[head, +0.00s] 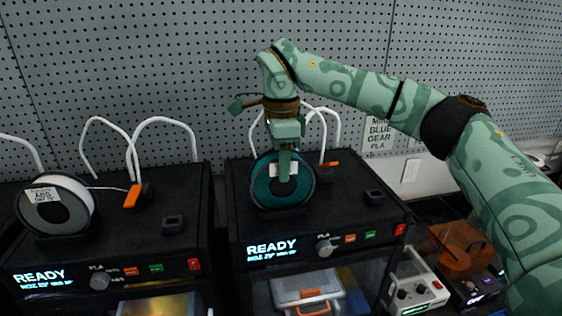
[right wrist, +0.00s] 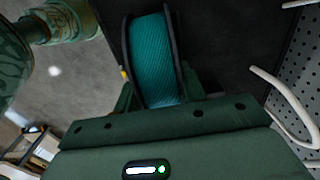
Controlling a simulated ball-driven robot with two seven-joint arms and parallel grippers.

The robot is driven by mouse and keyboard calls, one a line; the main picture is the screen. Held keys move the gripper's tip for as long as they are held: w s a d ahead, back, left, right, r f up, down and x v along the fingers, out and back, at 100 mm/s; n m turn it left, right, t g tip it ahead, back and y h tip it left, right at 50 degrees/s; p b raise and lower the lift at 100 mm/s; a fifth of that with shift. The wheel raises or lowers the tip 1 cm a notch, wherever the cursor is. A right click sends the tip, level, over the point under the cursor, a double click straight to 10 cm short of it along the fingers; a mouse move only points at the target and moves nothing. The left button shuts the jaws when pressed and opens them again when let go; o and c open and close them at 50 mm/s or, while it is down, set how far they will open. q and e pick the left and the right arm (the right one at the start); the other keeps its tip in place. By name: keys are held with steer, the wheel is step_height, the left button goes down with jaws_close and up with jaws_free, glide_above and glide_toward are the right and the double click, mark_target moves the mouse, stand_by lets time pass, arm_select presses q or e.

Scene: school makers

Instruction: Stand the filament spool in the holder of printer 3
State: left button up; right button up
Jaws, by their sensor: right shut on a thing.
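The teal filament spool (head: 264,190) with black rims stands upright at the top front of the right-hand black printer (head: 350,196). My right gripper (head: 284,172) comes down on it from above and is shut on it. In the right wrist view the spool (right wrist: 153,55) sits between the two fingers (right wrist: 160,95). The spool and gripper hide any holder under it, so I cannot tell whether the spool rests in one or hangs just above. No printer number is readable. My left gripper is not in view.
The left-hand printer (head: 185,215) carries a white spool (head: 75,205) upright. White tubes (head: 165,122) arch behind both printers, close to my right wrist. A pegboard wall (head: 200,60) stands behind. A bench power unit (head: 415,290) and orange item (head: 458,246) lie right.

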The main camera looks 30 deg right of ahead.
steer(key=o, duration=1.2)
steer(key=shift+a+f, duration=0.1)
step_height(320, 180, up, 12)
steer(key=p, duration=0.2)
